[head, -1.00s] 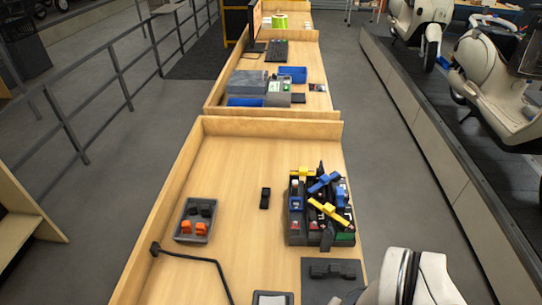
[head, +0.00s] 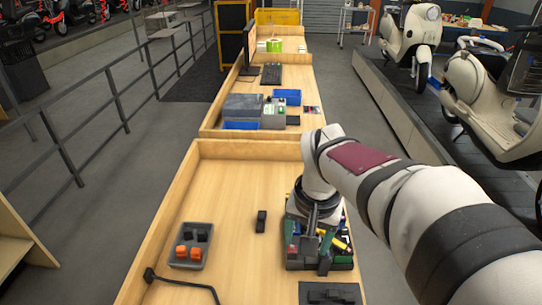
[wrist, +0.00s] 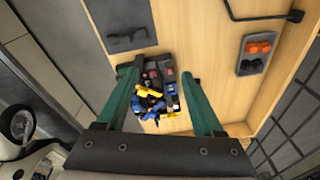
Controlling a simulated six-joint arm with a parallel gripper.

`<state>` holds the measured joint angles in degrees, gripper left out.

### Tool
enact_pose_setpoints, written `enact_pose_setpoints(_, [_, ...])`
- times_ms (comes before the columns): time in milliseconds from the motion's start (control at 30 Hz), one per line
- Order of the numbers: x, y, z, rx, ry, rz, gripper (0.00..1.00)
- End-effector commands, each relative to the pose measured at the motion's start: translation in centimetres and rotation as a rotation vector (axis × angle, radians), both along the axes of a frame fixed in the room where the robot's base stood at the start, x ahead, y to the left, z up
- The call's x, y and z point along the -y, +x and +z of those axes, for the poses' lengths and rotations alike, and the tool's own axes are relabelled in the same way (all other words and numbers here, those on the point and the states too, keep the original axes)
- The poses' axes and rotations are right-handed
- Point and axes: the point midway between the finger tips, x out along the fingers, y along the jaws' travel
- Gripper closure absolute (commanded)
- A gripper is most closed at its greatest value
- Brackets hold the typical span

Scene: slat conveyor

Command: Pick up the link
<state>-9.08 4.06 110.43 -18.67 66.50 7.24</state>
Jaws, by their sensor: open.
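A small black piece, which looks like the link (head: 261,221), lies alone on the bare wood of the bench, left of my gripper in the head view. I do not make it out in the wrist view, where a finger may hide it. My gripper (head: 319,250) hangs over the parts bin, pointing down. In the wrist view my gripper (wrist: 163,82) is open, with its two green fingers spread wide and nothing held. The dark parts bin (wrist: 167,76), with yellow, blue and black pieces, shows between and below the fingers. My arm covers part of this bin in the head view.
A grey tray (head: 206,262) with orange and black pieces sits left on the bench. A dark plate (head: 312,295) lies at the near right. Raised wooden rims edge the bench.

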Motion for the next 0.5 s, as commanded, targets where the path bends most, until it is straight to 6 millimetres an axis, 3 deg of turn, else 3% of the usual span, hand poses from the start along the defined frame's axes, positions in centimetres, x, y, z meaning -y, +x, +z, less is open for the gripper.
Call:
enact_pose_setpoints(33, [-1.8, 4.9, -1.3, 0.034, -0.027, 0.05, 0.31])
enact_pose_setpoints(100, [-4.5, 11.0, -3.2, 0.101, -0.057, 0.113, 0.31])
enact_pose_setpoints(200, [-8.1, 16.9, -6.2, 0.177, -0.082, 0.181, 0.31])
enact_pose_setpoints(333, [-10.7, 20.2, -8.5, 0.23, -0.096, 0.226, 0.31])
enact_pose_setpoints(500, [-11.0, 21.8, -11.8, 0.237, -0.098, 0.233, 0.31])
